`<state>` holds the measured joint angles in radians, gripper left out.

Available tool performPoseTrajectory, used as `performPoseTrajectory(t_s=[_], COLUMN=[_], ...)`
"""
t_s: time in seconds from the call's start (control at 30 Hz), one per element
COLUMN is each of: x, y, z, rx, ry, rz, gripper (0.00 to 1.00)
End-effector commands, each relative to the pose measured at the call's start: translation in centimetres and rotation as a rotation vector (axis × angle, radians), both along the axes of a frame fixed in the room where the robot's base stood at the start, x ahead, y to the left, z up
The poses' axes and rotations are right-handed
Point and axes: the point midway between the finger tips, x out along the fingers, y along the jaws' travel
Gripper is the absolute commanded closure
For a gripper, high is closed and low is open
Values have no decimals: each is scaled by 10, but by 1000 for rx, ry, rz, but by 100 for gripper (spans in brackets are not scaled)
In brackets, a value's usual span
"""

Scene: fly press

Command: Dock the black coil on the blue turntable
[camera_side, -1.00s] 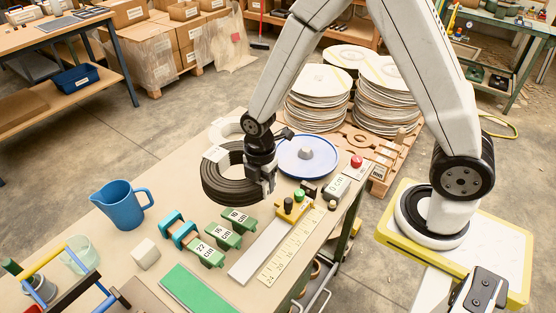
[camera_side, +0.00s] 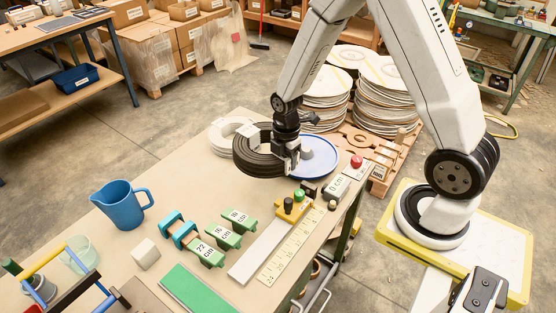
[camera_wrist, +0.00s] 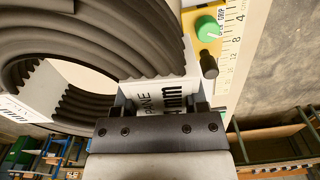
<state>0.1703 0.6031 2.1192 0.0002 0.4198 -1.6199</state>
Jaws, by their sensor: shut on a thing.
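The black coil (camera_side: 250,160) is a thick ribbed ring with white labels. My gripper (camera_side: 291,160) is shut on its right side and holds it lying flat, apparently raised above the bench. In the wrist view the coil (camera_wrist: 120,50) fills the upper left, and my gripper (camera_wrist: 160,110) closes at a white label on its wall. The blue turntable (camera_side: 322,160) is a round disc with a raised rim, just right of my gripper. My gripper and the coil hide its left part and its centre hub.
A white coil (camera_side: 222,134) lies behind the black one. A blue jug (camera_side: 121,205) stands at left. Cardboard disc stacks (camera_side: 325,100) rise behind.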

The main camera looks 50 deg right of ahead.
Motion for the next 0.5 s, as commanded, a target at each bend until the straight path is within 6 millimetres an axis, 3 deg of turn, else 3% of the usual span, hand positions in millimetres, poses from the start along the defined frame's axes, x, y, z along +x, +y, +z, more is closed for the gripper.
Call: performPoseTrajectory(t_s=[0.2, 0.5], x=[-7, -25], y=[-51, -109], z=[-5, -13], rx=[-2, -2], ry=[-5, -6], rz=[-84, -178], gripper=[100, 100])
